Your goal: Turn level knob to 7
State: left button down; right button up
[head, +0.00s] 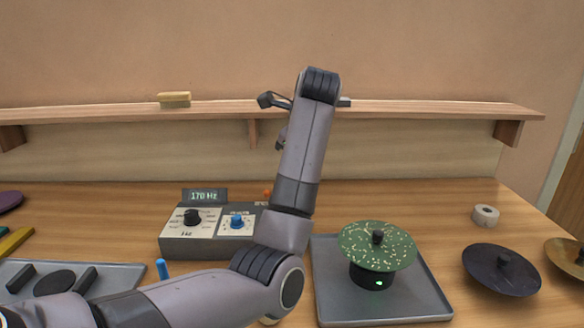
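A grey control box (175,245) stands on the table left of centre, its display (204,196) reading 170 Hz. Its pale panel carries a black knob (192,217) on the left and a blue knob (237,221) on the right, each with small markings around it. The labels are too small to read, so I cannot tell which knob is level or what its setting is. My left arm comes in from the lower left, bends and rises just right of the box, covering its right end. My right gripper is out of view.
A grey tray (436,298) holds a speckled green disc (385,243) on a black base. Dark disc (500,268), brown disc (570,254) and white roll (485,214) lie right. Another tray (118,276) and a blue peg (162,269) are left. A shelf (420,109) runs behind.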

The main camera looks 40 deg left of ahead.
aim_at(236, 223)
jog(key=k+l, duration=0.15)
jog(key=l, duration=0.15)
jog(key=k+l, duration=0.1)
jog(key=l, duration=0.25)
jog(key=k+l, duration=0.15)
jog(key=l, duration=0.15)
jog(key=k+l, duration=0.1)
jog(key=l, duration=0.25)
